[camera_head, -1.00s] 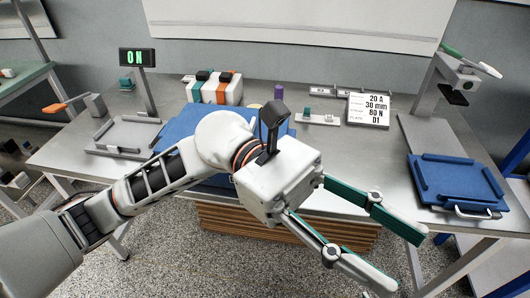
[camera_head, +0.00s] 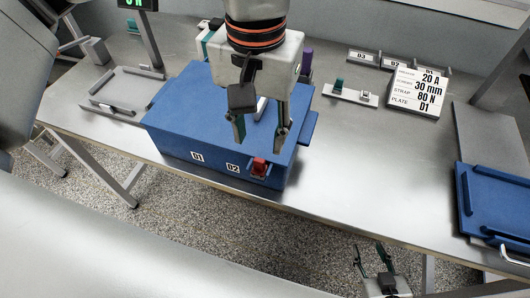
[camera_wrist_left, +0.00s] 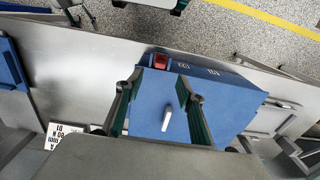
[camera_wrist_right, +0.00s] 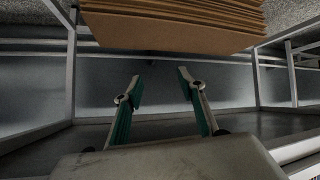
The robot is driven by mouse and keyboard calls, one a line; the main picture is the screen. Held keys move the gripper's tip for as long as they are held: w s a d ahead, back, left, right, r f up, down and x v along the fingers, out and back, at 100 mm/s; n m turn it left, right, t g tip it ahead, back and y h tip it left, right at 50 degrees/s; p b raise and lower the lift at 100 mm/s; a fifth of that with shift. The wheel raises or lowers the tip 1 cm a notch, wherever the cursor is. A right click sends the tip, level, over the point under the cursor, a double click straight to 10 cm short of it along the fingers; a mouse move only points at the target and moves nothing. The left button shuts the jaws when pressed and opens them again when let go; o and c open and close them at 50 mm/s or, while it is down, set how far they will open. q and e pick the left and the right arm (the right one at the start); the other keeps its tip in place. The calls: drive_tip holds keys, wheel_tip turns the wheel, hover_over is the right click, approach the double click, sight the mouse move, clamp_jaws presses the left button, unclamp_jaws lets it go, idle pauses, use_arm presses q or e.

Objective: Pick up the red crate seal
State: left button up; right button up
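The red crate seal (camera_head: 259,167) sits at the right end of the blue crate's front face, beside the D2 label. It also shows in the left wrist view (camera_wrist_left: 160,61) near the crate's edge. The blue crate (camera_head: 180,125) stands on the metal table with its lid on. My left gripper (camera_head: 259,143) is open and empty above the crate, pointing down, a little above and behind the seal; its fingers also show in the left wrist view (camera_wrist_left: 165,92). My right gripper (camera_head: 372,252) is low in front of the table, open and empty, as the right wrist view (camera_wrist_right: 160,80) shows.
A white handle (camera_wrist_left: 167,118) stands on the crate lid. A sign (camera_head: 416,92) reads 20 A, 30 mm, 80 N, D1. A blue tray (camera_head: 495,205) lies at the right and a grey tray (camera_head: 122,95) at the left. Flattened cardboard (camera_wrist_right: 170,30) is near my right gripper.

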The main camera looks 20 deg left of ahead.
sight(259, 160)
use_arm(q)
drive_tip(key=f, duration=0.2)
drive_tip(key=shift+s+f, duration=0.2)
drive_tip(key=shift+f, duration=0.15)
wheel_tip(259, 160, down, 5)
drive_tip(key=shift+r, duration=0.1)
drive_tip(key=c, duration=0.9)
